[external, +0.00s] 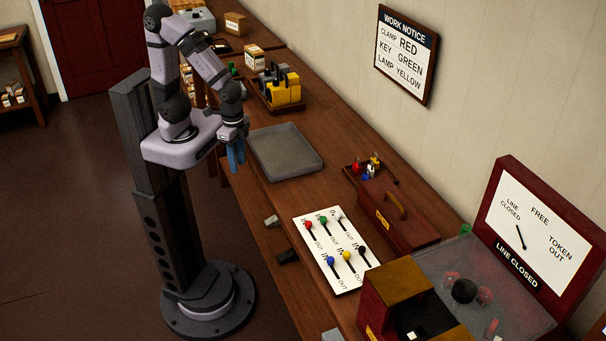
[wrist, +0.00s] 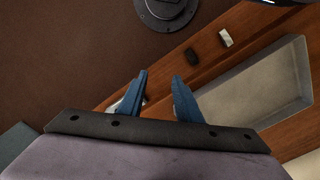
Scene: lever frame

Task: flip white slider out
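The white slider (external: 338,215) is at the far right of the upper row on a white lever panel (external: 318,262). Its pale knob appears to be at the IN end of its slot, away from the OUT label. Red (external: 308,225) and green (external: 323,219) sliders share its row. Blue (external: 330,260), yellow (external: 346,255) and black (external: 362,250) ones form the lower row. My gripper (external: 235,155) is far from the panel, at the bench's front edge beside the grey tray. In the wrist view its blue fingers (wrist: 160,88) are apart with nothing between them.
A small grey block (external: 271,221) and a black block (external: 288,257) lie left of the panel. A red toolbox (external: 399,232) stands behind it, and a brass-topped box (external: 398,282) stands close in front.

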